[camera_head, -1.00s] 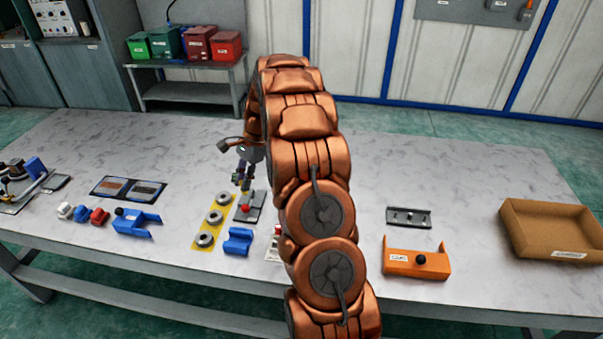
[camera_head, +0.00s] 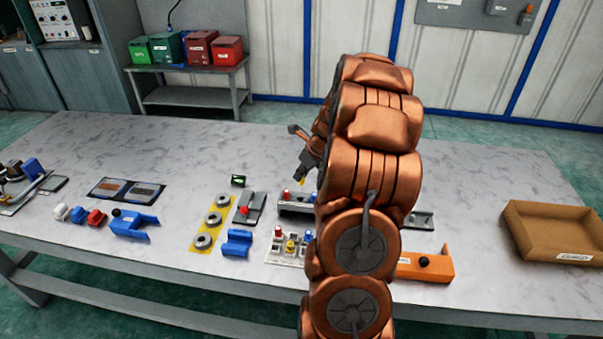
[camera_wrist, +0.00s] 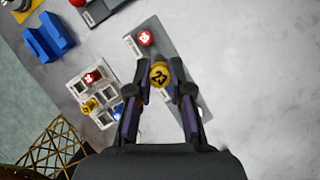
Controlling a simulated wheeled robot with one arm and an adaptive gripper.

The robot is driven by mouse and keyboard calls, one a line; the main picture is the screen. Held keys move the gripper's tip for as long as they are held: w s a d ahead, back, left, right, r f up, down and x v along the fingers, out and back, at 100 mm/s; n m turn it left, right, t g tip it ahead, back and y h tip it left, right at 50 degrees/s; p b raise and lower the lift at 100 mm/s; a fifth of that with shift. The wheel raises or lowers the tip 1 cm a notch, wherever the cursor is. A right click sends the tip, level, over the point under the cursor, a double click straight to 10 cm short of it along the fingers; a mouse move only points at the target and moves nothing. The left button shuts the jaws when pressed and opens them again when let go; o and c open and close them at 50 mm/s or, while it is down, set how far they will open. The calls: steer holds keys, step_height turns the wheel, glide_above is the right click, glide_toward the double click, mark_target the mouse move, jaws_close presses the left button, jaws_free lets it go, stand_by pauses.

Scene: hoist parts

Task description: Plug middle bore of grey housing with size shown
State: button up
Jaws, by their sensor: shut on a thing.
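My gripper (camera_wrist: 160,92) is shut on a yellow plug (camera_wrist: 158,74) marked 23. In the head view my gripper (camera_head: 303,180) and the yellow tip are just above the grey housing (camera_head: 297,207). The housing carries a red plug (camera_head: 285,194) at its left end and a blue one (camera_head: 311,198) to the right. In the wrist view the housing (camera_wrist: 187,72) runs under the fingers, its red plug (camera_wrist: 145,38) clear of them. The middle bore is hidden by the held plug. A small green display (camera_head: 238,180) stands left; its reading is too small.
A white tray (camera_head: 271,254) in front of the housing holds red, yellow and blue plugs. Left of it are a blue block (camera_head: 237,242), a grey plate with a red knob (camera_head: 250,208), and rings on a yellow strip. An orange block (camera_head: 430,268) lies right.

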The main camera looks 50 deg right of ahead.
mark_target(303, 181)
steer(key=shift+f+b, duration=1.6)
steer(key=shift+f, duration=1.55)
steer(key=shift+w+p, duration=0.15)
steer(key=shift+p, duration=0.75)
steer(key=shift+f+p, duration=0.45)
steer(key=shift+f, duration=0.5)
stand_by(0.8)
steer(key=shift+p, duration=0.5)
stand_by(1.7)
